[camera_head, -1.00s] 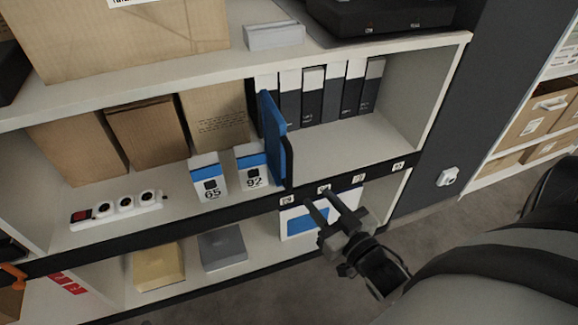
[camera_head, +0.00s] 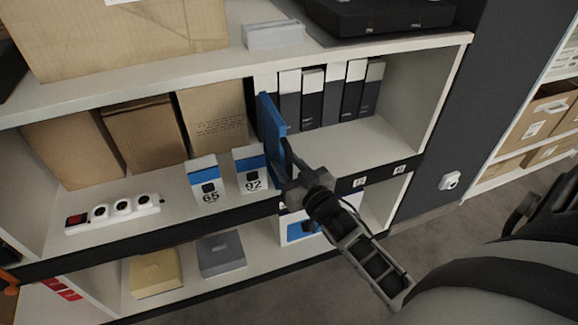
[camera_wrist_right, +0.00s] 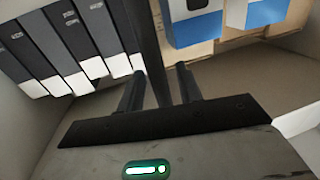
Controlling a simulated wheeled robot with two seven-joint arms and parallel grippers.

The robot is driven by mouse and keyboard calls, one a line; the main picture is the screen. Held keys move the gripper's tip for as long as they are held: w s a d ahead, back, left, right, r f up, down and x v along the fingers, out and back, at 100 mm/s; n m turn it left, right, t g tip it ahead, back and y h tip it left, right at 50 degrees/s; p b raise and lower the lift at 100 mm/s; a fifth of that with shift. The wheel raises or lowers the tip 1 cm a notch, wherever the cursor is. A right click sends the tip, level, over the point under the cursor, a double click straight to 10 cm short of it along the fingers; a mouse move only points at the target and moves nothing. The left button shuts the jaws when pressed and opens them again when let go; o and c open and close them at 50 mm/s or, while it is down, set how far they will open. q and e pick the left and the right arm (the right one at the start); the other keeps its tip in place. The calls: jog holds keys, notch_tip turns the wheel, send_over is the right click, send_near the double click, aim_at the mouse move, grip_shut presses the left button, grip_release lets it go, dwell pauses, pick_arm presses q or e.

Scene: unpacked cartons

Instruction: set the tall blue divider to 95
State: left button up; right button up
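The tall blue divider (camera_head: 271,128) stands upright on the middle shelf, between the boxes marked 65 and 92 on its left and a row of binders on its right. My right gripper (camera_head: 290,165) is at its front edge, hiding the lower part. In the right wrist view, the divider's dark front edge (camera_wrist_right: 152,50) runs between the two fingers (camera_wrist_right: 160,88), with a gap showing on each side. The fingers look open around it. Number labels (camera_head: 399,169) line the shelf's dark front strip. They are too small to read surely, and my gripper and arm hide some. My left gripper is not in view.
The box marked 92 (camera_head: 251,171) stands close left of the divider, with the box marked 65 (camera_head: 205,180) beyond. Binders (camera_head: 331,92) stand behind on the right. The shelf floor in front of them is clear up to the right side wall (camera_head: 424,105).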

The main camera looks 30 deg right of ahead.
jog(key=shift+c, duration=0.2)
